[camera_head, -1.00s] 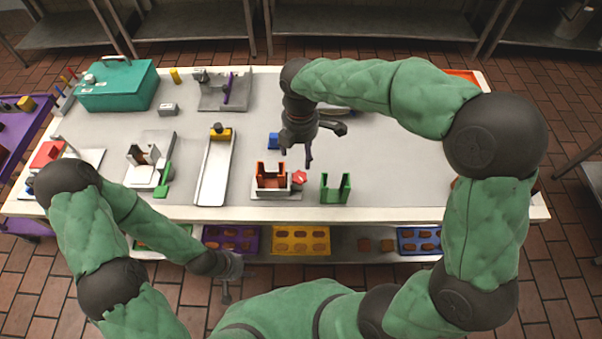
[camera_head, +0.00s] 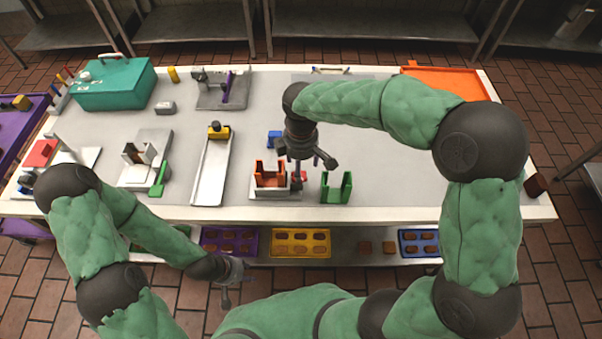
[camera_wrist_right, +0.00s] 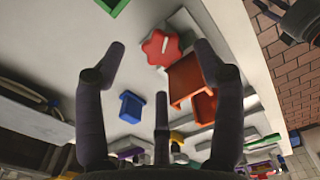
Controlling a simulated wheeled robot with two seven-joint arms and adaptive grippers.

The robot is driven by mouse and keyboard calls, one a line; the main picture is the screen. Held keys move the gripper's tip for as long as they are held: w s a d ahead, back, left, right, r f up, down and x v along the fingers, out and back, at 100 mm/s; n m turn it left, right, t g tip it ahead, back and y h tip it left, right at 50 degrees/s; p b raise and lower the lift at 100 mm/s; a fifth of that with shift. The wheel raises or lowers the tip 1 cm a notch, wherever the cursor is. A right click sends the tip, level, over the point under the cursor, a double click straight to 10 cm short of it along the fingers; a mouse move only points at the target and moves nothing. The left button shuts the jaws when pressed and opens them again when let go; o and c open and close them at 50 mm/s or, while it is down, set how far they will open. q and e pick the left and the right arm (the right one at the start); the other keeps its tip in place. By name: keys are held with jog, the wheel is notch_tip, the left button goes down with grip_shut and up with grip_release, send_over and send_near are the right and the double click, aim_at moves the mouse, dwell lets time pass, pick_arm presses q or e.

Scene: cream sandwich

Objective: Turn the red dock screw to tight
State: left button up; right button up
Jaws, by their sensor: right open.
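The red dock screw (camera_wrist_right: 162,47) is a lobed knob with a white mark, beside the orange dock (camera_wrist_right: 188,82) in the right wrist view. In the head view the orange dock (camera_head: 270,181) stands near the table's front edge; the red screw (camera_head: 299,177) at its right side is partly hidden by my right gripper's fingers. My right gripper (camera_head: 308,163) is above the screw, pointing down. In the wrist view its open, empty fingers (camera_wrist_right: 160,62) spread either side of the screw, with no contact visible. My left gripper (camera_head: 226,296) hangs in front of the table, its jaws too small to judge.
A green U-shaped holder (camera_head: 336,188) stands just right of the screw. A blue block (camera_head: 274,139) lies behind the dock. A white tray with a yellow block (camera_head: 219,132) is to the left. An orange tray (camera_head: 448,82) lies at the back right; the table's right half is mostly clear.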

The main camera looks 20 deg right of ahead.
jog(key=shift+f+b, duration=0.4)
jog(key=shift+f, duration=1.35)
jog(key=c, duration=1.1)
